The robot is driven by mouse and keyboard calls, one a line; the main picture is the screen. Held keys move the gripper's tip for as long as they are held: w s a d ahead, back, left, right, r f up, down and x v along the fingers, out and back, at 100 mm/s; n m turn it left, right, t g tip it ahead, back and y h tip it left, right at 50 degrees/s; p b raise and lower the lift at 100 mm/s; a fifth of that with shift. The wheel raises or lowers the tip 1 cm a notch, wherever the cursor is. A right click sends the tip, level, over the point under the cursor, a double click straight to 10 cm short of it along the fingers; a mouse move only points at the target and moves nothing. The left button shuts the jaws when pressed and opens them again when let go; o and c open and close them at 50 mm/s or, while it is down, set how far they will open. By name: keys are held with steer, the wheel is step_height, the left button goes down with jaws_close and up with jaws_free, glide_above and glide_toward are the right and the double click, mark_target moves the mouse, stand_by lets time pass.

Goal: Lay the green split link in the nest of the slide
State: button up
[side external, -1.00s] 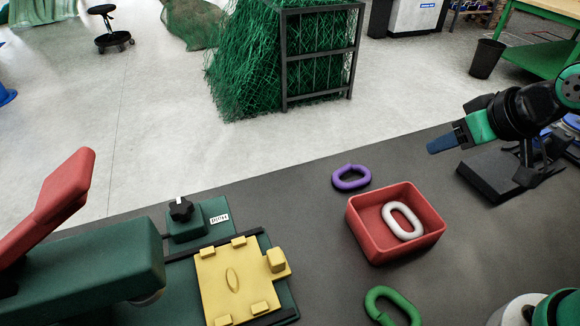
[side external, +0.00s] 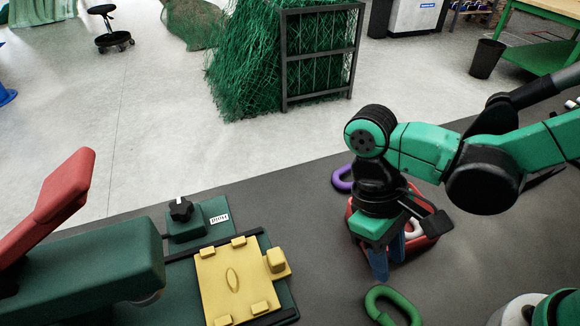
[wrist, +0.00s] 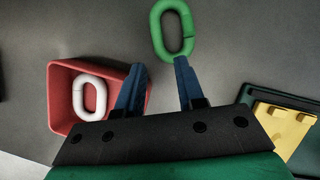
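The green split link (side external: 393,306) lies on the dark bench top near the front edge of the side view. It also shows in the wrist view (wrist: 172,30), just ahead of my fingertips. My gripper (side external: 388,262) points down over the bench, between the link and the red tray. In the wrist view its two blue fingers (wrist: 160,72) are apart with nothing between them. The slide (side external: 234,283) is a yellow plate with raised blocks and an oval mark in its middle, on a green base at the left. Its nest is empty.
A red tray (wrist: 62,78) holding a white link (wrist: 90,97) stands beside my gripper. A purple link (side external: 342,179) lies behind it, partly hidden. A green machine with a red lever (side external: 50,200) stands left of the slide. Bench between slide and tray is clear.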

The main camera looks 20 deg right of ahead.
mark_target(393, 294)
steer(key=shift+x, duration=2.95)
jaws_close()
